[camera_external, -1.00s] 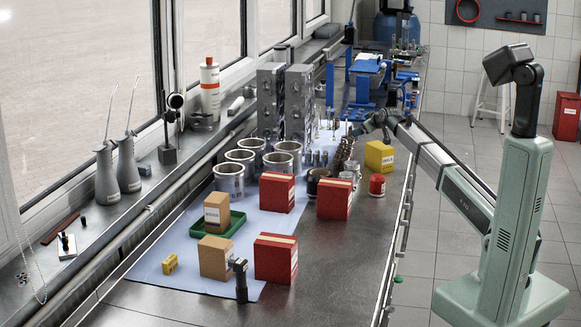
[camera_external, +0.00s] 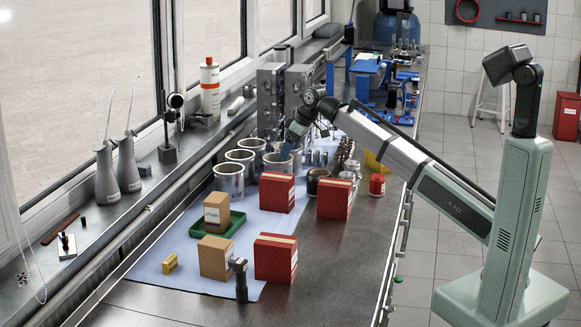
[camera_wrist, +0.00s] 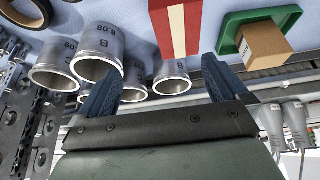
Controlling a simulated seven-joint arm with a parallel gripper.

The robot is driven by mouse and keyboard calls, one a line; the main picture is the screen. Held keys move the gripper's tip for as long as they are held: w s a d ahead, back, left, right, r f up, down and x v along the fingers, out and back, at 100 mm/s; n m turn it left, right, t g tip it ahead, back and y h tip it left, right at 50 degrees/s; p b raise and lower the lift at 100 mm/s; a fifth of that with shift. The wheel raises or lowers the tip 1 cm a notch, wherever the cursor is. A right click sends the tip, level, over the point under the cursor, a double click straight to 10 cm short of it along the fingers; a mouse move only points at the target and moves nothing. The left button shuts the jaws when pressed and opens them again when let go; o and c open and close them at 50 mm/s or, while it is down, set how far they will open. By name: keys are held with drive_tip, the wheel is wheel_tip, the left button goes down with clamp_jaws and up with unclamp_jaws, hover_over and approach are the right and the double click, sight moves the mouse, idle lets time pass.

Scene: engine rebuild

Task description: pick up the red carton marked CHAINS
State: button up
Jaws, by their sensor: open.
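Three red cartons with cream stripes on top show in the external view: one behind (camera_external: 277,194), one to its right (camera_external: 334,200) and one at the front (camera_external: 275,260). Their labels are too small to read, so I cannot tell which is marked CHAINS. My gripper (camera_external: 285,152) points down, above and just behind the rear red carton. In the wrist view my gripper (camera_wrist: 162,66) is open and empty. A red carton (camera_wrist: 190,28) shows beyond the fingers, between their lines, apart from them.
Metal cylinder liners (camera_external: 229,180) stand left of and behind the rear carton. A tan carton (camera_external: 216,212) sits in a green tray (camera_external: 201,232); another tan carton (camera_external: 214,258) stands in front. A dark piston-like part (camera_external: 240,280) stands at the front.

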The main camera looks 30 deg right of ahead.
sight(278, 176)
drive_tip(key=shift+s+a+g, duration=0.4)
drive_tip(key=shift+s+a, duration=0.7)
drive_tip(key=shift+a, duration=0.05)
drive_tip(key=x, duration=0.8)
drive_tip(key=shift+w, duration=0.1)
drive_tip(key=shift+d+x, duration=0.2)
drive_tip(key=shift+x, duration=2.35)
drive_tip(key=shift+f, duration=0.3)
drive_tip(key=shift+c, duration=0.4)
drive_tip(key=c, duration=1.1)
